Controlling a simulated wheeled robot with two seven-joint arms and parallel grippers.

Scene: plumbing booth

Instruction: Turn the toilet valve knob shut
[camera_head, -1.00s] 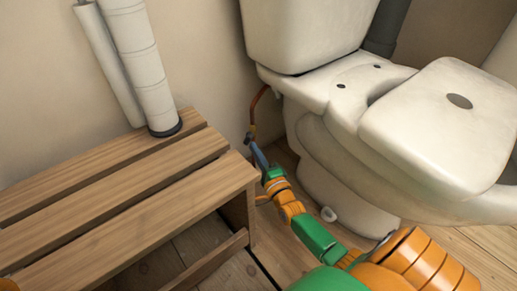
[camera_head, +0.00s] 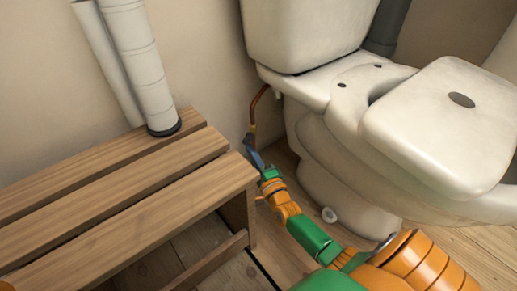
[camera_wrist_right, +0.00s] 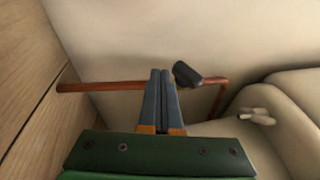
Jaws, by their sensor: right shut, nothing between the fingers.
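The copper pipe (camera_head: 253,110) comes down the wall left of the toilet (camera_head: 330,180); in the right wrist view the pipe (camera_wrist_right: 105,86) runs across behind my fingers. The dark valve knob (camera_wrist_right: 186,74) is a short cylinder beside the pipe in that view. My right gripper (camera_wrist_right: 160,72) is shut and empty, its two grey fingers together just left of the knob. I cannot tell whether they touch it. In the head view my right gripper (camera_head: 252,147) reaches down between bench and toilet, and its tips largely hide the valve.
A slatted wooden bench (camera_head: 120,195) stands close on the left, with white rolls (camera_head: 140,75) upright on it. The toilet bowl closes in the right side. The gap of floor between them is narrow. The wall is right behind the pipe.

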